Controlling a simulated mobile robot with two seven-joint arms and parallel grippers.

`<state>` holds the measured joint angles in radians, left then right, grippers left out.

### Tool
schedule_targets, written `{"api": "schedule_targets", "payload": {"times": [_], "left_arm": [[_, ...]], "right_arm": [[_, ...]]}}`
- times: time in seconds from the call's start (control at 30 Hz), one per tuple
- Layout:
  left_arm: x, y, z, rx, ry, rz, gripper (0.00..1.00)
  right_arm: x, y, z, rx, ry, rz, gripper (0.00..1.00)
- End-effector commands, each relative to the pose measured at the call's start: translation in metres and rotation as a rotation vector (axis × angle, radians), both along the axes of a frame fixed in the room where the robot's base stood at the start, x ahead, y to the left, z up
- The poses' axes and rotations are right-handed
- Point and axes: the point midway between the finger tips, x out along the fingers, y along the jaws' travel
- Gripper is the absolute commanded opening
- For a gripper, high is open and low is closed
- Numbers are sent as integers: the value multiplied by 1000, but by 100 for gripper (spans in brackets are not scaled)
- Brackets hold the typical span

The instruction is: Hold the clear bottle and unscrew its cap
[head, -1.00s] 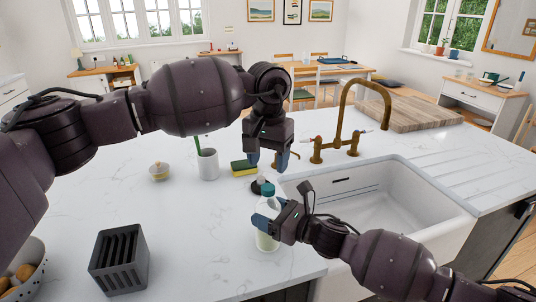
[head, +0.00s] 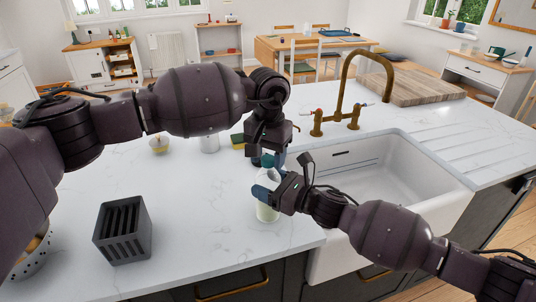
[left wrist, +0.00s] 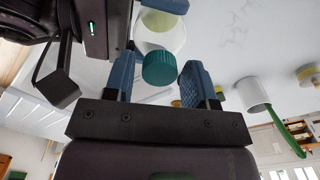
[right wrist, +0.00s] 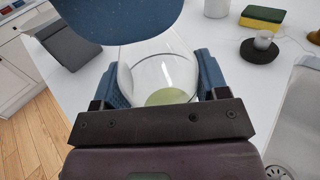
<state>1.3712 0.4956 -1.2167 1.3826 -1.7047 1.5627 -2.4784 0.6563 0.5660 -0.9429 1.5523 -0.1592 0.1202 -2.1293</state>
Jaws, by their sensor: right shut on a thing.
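The clear bottle (head: 267,209) stands upright on the white counter, with pale green liquid inside. My right gripper (head: 267,193) is shut on its body; the right wrist view shows the bottle (right wrist: 158,72) between the two blue fingers. The teal cap (left wrist: 160,68) shows in the left wrist view, on top of the bottle. My left gripper (left wrist: 155,82) is open, with one blue finger on each side of the cap and a gap to it.
The sink (head: 385,190) is right of the bottle, with a brass faucet (head: 345,100) behind. A dark slotted holder (head: 122,230) stands at the left. A yellow-green sponge (right wrist: 262,17) and a dark round holder (right wrist: 260,50) lie behind the bottle. The counter between holder and bottle is clear.

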Motion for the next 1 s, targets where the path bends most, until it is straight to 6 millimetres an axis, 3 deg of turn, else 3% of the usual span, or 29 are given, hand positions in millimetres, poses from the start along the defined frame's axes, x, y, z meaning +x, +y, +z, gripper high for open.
{"api": "schedule_targets", "payload": {"times": [0.03,0.27,0.63,1.0], "left_arm": [[0,0,0,0,0,0,43],[0,0,0,0,0,1,10],[0,0,1,0,-1,64,8],[1,1,1,1,-2,571,8]], "right_arm": [[0,0,0,0,0,0,1],[0,0,0,0,0,0,1],[0,0,0,0,0,0,1],[0,0,0,0,0,0,1]]}}
